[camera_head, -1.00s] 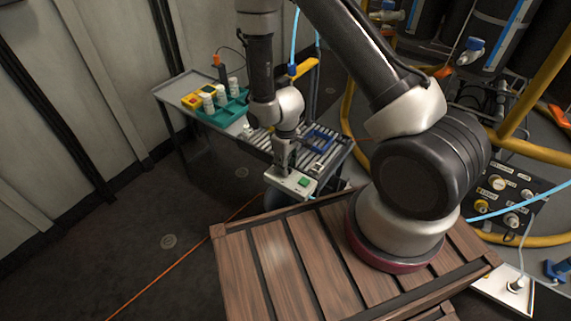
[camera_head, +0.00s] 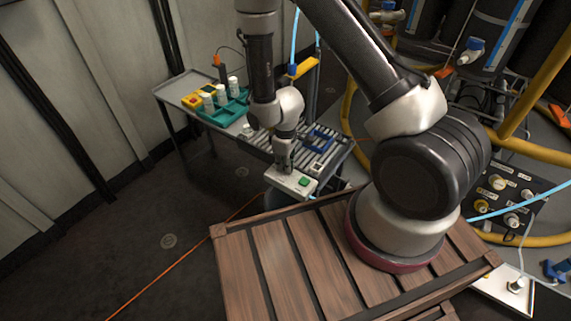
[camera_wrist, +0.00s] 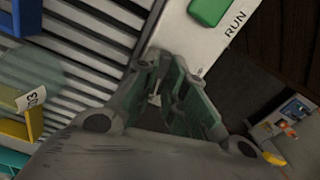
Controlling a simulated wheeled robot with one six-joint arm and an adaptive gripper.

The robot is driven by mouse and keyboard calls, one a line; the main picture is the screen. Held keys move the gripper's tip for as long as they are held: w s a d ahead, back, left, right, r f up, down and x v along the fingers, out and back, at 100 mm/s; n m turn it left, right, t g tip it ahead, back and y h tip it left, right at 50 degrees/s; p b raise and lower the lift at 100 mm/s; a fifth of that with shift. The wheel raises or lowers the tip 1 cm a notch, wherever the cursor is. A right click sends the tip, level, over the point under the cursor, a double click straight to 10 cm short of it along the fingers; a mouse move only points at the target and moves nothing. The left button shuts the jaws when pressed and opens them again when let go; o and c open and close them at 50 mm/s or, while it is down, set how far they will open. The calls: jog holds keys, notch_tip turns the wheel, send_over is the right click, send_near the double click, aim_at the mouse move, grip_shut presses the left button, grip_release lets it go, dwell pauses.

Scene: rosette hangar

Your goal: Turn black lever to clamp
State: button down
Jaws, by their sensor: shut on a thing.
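My gripper (camera_head: 283,168) is at the white control box (camera_head: 298,186) on the front end of the roller table. It also shows in the wrist view (camera_wrist: 168,75), its green-grey fingers close together at the box's edge, beside the rollers. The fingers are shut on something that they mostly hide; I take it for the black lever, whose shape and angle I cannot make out. A green button (camera_wrist: 208,10) marked RUN is on the box just beyond the fingertips.
The roller table (camera_head: 172,86) carries a teal tray (camera_head: 226,115) with several white bottles, a yellow box with a red button (camera_head: 194,101), and a blue frame (camera_head: 322,137). A slatted wooden crate (camera_head: 275,262) stands in front. Open floor lies left.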

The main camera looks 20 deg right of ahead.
jog(key=n, duration=0.4)
jog(key=shift+s+a+n, duration=0.1)
jog(key=shift+s+n, duration=0.1)
jog(key=shift+n, duration=0.1)
jog(key=n, duration=0.3)
jog(key=shift+s+n, duration=0.15)
jog(key=shift+n, duration=0.15)
jog(key=n, duration=0.3)
jog(key=shift+s+n, duration=0.2)
jog(key=shift+n, duration=0.1)
jog(key=shift+s+n, duration=0.15)
jog(key=shift+n, duration=1.75)
jog(key=c, duration=1.5)
grip_release()
